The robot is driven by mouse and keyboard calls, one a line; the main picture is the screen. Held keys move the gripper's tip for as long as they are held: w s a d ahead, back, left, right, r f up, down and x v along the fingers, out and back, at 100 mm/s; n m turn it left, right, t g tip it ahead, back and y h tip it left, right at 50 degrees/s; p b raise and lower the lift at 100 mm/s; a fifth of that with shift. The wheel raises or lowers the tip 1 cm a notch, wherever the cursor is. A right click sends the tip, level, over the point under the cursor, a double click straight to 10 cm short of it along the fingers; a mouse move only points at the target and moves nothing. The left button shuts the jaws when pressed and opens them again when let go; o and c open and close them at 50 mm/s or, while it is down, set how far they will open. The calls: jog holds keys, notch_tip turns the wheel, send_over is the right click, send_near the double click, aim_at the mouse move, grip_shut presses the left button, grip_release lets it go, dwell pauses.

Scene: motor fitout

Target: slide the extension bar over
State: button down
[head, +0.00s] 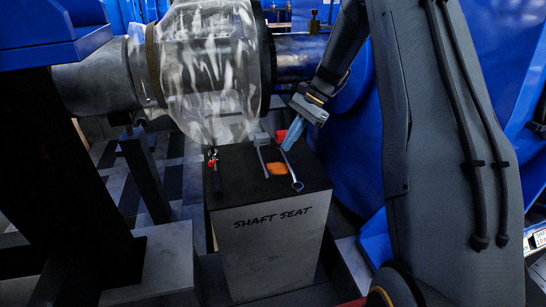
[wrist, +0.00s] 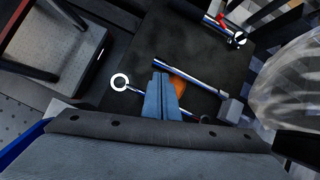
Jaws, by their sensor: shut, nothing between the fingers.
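My gripper (head: 290,146) is shut and empty, its blue fingers pointing down over the dark top of the shaft seat block (head: 272,245). In the wrist view the fingers (wrist: 160,78) cross in front of a ring-ended silver bar (wrist: 120,82), hiding its middle; contact cannot be told. Just beyond the tips lies a silver bar with a black end and a grey block-like end (wrist: 200,80); it also shows in the head view (head: 263,158). I cannot tell for certain which is the extension bar. An orange patch (wrist: 178,84) lies between the two bars, partly hidden.
A red-marked tool (head: 212,160) lies along the block's left edge. A clear-wrapped round housing (head: 208,75) hangs close above the block's back left. A red object (head: 281,136) shows behind the fingers. A blue curved body (head: 350,150) stands right of the block.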

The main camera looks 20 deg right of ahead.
aim_at(273, 163)
jog(key=w+d+f+m+y, duration=0.3)
jog(key=w+d+m, duration=0.1)
jog(key=w, duration=0.3)
jog(key=shift+t, duration=0.4)
jog(key=x, duration=0.3)
jog(key=p+x, duration=0.1)
jog(key=x, duration=0.6)
jog(key=shift+w+f+p, duration=0.25)
jog(key=shift+w+p, duration=0.05)
jog(key=shift+p, duration=0.05)
